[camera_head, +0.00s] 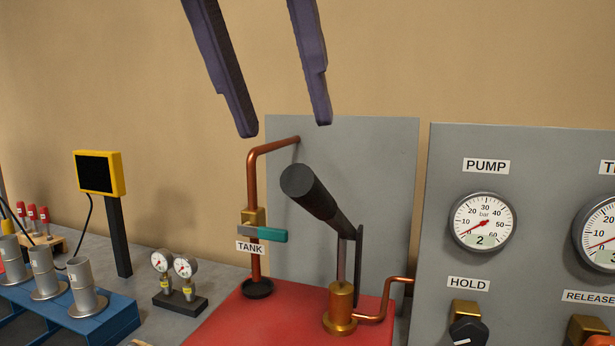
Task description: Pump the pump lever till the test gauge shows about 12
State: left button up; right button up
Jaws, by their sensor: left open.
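The pump lever (316,194) has a thick black handle that tilts up toward the left. It joins a dark upright link above the brass pump body (340,308) on a red base (240,318). My left gripper (283,128) is open and empty above the handle, fingers pointing down and apart from it. The PUMP gauge (482,222) reads 2 on its small display, with a bar scale. A second gauge (598,236) is cut off at the right edge, its label only partly visible, so I cannot tell its reading. My right gripper is not in view.
A TANK valve with a teal handle (272,235) sits on a copper pipe left of the lever. HOLD (467,330) and RELEASE (588,330) valves are on the grey panel. Two small gauges (173,264), a yellow display (98,173) and a blue rack (110,318) stand left.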

aim_at(307, 208)
pick_arm(q)
jog(key=f, duration=0.3)
jog(key=shift+s+d, duration=0.15)
jog(key=shift+d, duration=0.25)
jog(key=x, duration=0.5)
jog(key=shift+w+f, duration=0.15)
jog(key=shift+w, duration=0.05)
jog(key=shift+w+d+f, duration=0.15)
jog(key=shift+w+f, duration=0.05)
jog(key=shift+f, duration=0.3)
grip_shut()
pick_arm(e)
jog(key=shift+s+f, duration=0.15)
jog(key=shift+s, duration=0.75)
